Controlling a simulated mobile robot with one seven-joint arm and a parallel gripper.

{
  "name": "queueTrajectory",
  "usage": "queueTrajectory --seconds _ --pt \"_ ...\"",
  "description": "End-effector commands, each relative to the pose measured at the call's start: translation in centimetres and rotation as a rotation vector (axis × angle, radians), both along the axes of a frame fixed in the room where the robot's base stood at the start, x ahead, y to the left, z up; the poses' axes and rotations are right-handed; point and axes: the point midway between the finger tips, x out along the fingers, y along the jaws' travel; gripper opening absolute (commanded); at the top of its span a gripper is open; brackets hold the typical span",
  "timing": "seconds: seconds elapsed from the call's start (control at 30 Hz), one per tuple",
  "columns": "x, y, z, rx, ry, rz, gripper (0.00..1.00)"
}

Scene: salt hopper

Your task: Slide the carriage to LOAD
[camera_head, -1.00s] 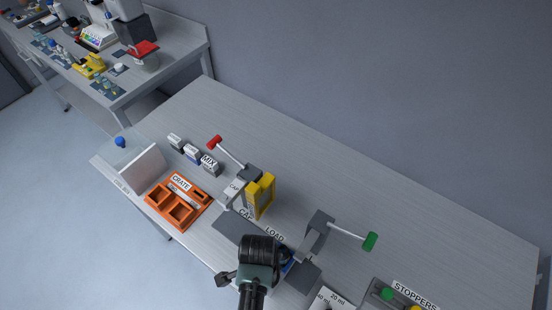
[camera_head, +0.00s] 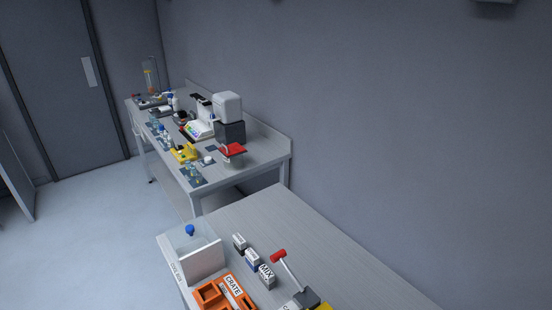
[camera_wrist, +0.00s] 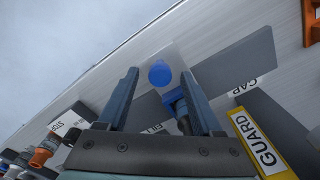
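In the wrist view my gripper (camera_wrist: 159,78) is open, with its two dark fingers spread apart. A round blue knob (camera_wrist: 160,73) shows between the fingertips, with a gap visible on each side. A blue block (camera_wrist: 173,101) sits beside the right finger, partly hidden by it. I cannot tell whether they touch. These blue parts look like the carriage's, on or near a grey strip (camera_wrist: 240,65). No LOAD label is readable now. A yellow part marked GUARD (camera_wrist: 262,145) stands at the right. The head view shows neither my gripper nor the blue parts.
In the head view, an orange crate (camera_head: 209,297), a block marked MIX (camera_head: 267,276), a red-ended lever (camera_head: 279,256) and a clear-walled box (camera_head: 201,265) stand on the near bench. A CAP label (camera_wrist: 243,87) shows in the wrist view. Another cluttered bench stands behind.

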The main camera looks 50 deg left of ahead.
Motion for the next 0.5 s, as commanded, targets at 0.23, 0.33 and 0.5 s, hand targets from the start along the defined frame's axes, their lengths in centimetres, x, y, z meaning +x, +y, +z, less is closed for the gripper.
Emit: queueTrajectory --seconds 0.23,0.33,0.5 --pt "0.0 0.0 0.0 0.000 0.000 0.000 0.67" --pt "0.0 0.0 0.4 0.000 -0.001 0.000 0.67" --pt "0.1 0.0 2.5 0.002 -0.003 0.000 0.67"
